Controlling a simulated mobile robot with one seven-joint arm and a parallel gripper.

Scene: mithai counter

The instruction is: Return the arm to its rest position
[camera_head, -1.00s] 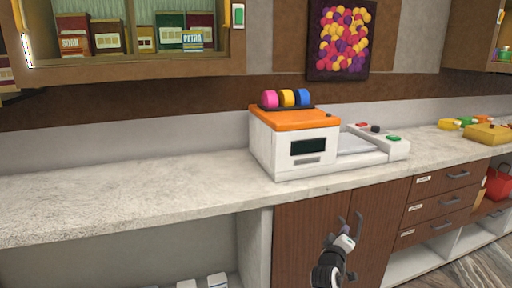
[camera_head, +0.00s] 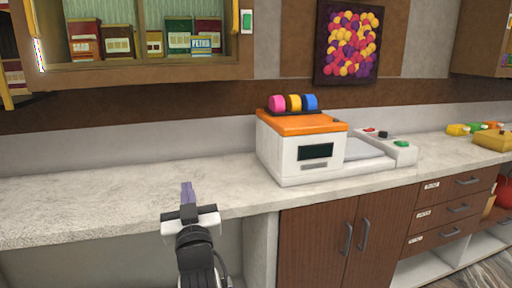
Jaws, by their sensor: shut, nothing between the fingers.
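My gripper (camera_head: 187,186) is in the lower middle left of the head view, in front of the counter's front edge. Its fingers point up and are together, with nothing between them. My arm comes up from the bottom of the picture below it. The gripper appears clear of the machine and the cupboard doors.
The pale counter (camera_head: 90,205) is bare on the left. A white and orange machine (camera_head: 310,150) with coloured rolls (camera_head: 293,103) stands on it. Below are wooden doors (camera_head: 315,245) and drawers (camera_head: 450,210). An upper cabinet (camera_head: 160,73) holds several boxes.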

